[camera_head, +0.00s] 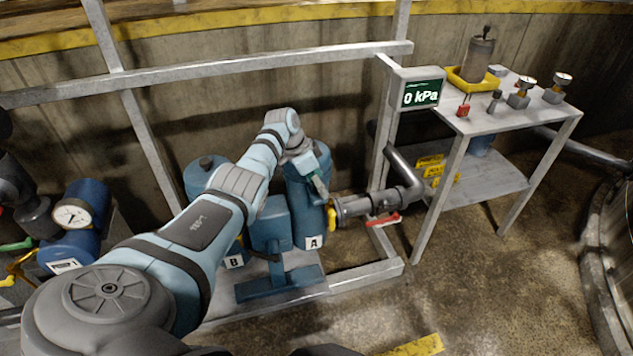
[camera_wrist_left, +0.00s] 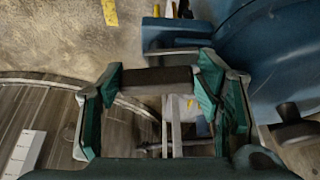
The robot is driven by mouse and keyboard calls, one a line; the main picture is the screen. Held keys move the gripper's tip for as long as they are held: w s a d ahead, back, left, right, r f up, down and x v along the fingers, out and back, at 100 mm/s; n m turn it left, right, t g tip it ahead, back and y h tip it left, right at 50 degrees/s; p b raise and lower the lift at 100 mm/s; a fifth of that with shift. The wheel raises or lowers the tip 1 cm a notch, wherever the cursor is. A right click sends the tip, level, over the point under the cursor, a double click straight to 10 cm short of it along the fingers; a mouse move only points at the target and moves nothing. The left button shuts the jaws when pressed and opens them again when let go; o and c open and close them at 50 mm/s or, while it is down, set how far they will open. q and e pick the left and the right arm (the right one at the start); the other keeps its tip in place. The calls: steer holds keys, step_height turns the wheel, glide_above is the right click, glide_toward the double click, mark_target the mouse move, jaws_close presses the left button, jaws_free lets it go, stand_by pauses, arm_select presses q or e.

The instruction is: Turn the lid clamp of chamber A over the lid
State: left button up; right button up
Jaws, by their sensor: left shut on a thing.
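Chamber A (camera_head: 305,215) is a blue upright cylinder with a white "A" label, standing in the grey frame. My left arm covers much of its top, so the lid and the clamp's angle are unclear in the head view. My left gripper (camera_head: 318,188) is at the chamber's upper right side. In the left wrist view the left gripper (camera_wrist_left: 160,95) has its green-padded fingers around a dark bar (camera_wrist_left: 155,76), which looks like the lid clamp's handle. A blue rounded body (camera_wrist_left: 275,60) lies right beside it. My right gripper is not in view.
Chamber B (camera_head: 205,172) stands left of A, partly behind my arm. A pipe with a red-handled valve (camera_head: 384,220) leaves A to the right. A display (camera_head: 421,93) reads 0 kPa. A metal table (camera_head: 535,120) with gauges stands at right. Floor in front is mostly clear.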

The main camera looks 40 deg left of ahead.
arm_select(q)
steer(key=shift+d+f, duration=0.15)
steer(key=shift+d, duration=0.2)
steer(key=o, duration=0.9)
steer(key=shift+s, duration=0.1)
steer(key=shift+o, duration=0.6)
steer(key=shift+d, duration=0.15)
steer(key=shift+r, duration=0.2)
steer(key=shift+a, duration=0.2)
steer(key=shift+r, duration=0.1)
steer(key=p+v, duration=1.6)
steer(key=p, duration=0.2)
steer(key=shift+d+r, duration=0.15)
steer(key=shift+d, duration=0.05)
